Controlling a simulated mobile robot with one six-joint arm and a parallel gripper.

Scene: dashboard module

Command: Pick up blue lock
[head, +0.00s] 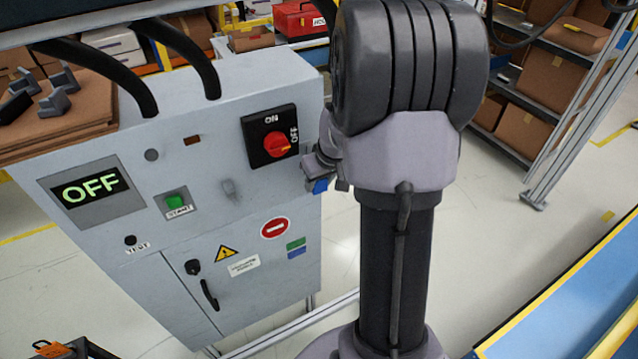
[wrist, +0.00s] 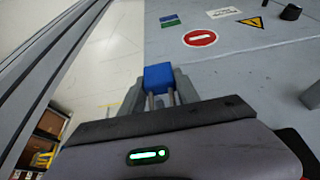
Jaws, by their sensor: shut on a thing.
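The blue lock (wrist: 159,77) is between the fingertips of my gripper (wrist: 161,92) in the wrist view. Its blue body and thin metal shackle legs show there. In the head view, a small part of the blue lock (head: 320,185) shows below my gripper (head: 318,170), beside the right edge of the grey control cabinet (head: 230,115). My gripper is shut on the lock. My arm hides part of the gripper in the head view.
The cabinet carries a red rotary switch (head: 277,145), an OFF display (head: 90,191), a green start button (head: 175,201) and a door handle (head: 209,294). Shelves with boxes (head: 550,85) stand at the right back. A blue-topped surface (head: 580,310) lies at the lower right.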

